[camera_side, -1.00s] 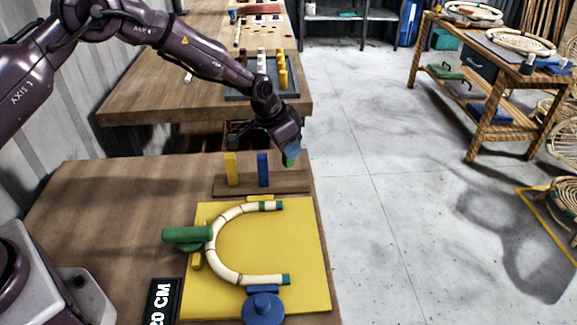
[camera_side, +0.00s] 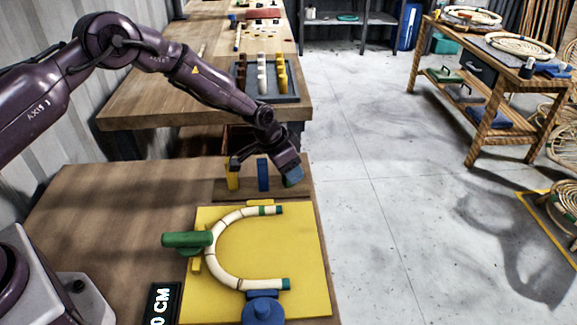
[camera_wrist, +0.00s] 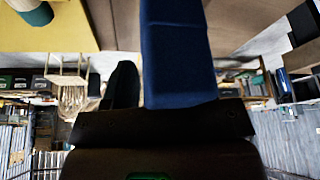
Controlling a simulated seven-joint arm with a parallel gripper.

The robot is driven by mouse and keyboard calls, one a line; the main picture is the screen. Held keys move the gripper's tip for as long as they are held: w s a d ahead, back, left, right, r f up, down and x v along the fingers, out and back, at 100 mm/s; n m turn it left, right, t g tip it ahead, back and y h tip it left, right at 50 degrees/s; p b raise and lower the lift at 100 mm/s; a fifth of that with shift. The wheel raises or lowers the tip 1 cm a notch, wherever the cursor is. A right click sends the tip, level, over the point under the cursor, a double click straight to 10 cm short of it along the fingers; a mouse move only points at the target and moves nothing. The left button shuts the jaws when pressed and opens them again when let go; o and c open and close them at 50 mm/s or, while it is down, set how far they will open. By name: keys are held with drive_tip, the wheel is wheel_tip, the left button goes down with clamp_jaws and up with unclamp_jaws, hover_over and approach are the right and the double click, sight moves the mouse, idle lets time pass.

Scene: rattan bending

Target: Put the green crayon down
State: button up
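My gripper (camera_side: 290,174) is low over the right end of a wooden strip (camera_side: 228,192), right of an upright blue piece (camera_side: 262,176) and an upright yellow piece (camera_side: 232,180). A bluish tip shows at its end. I cannot make out the green crayon in either current view; it may be hidden at the gripper. In the wrist view a broad blue part (camera_wrist: 178,60) and a dark part (camera_wrist: 122,85) stand out from the hand. Whether the gripper is open or shut is unclear.
A yellow board (camera_side: 275,235) lies in front with a cream bent rattan piece (camera_side: 222,262), a green clamp-like piece (camera_side: 186,240) and a blue knob (camera_side: 263,312). A black length label (camera_side: 162,303) is beside it. The wooden table (camera_side: 100,215) is clear at left.

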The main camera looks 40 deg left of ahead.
drive_tip(key=shift+r, duration=0.15)
drive_tip(key=s+a+r+n+y, duration=0.1)
drive_tip(key=s+r, duration=0.5)
drive_tip(key=r, duration=0.3)
drive_tip(key=s+a+r, duration=0.2)
drive_tip(key=s+r, duration=0.4)
drive_tip(key=r, duration=0.4)
drive_tip(key=s+a+r+n+y, duration=0.1)
drive_tip(key=s+r, duration=0.5)
drive_tip(key=r, duration=0.3)
drive_tip(key=s+r+n, duration=0.1)
drive_tip(key=s, duration=0.8)
drive_tip(key=s+a+r+n+t, duration=0.1)
drive_tip(key=s+r, duration=0.1)
drive_tip(key=s, duration=0.8)
drive_tip(key=shift+a+n, duration=0.3)
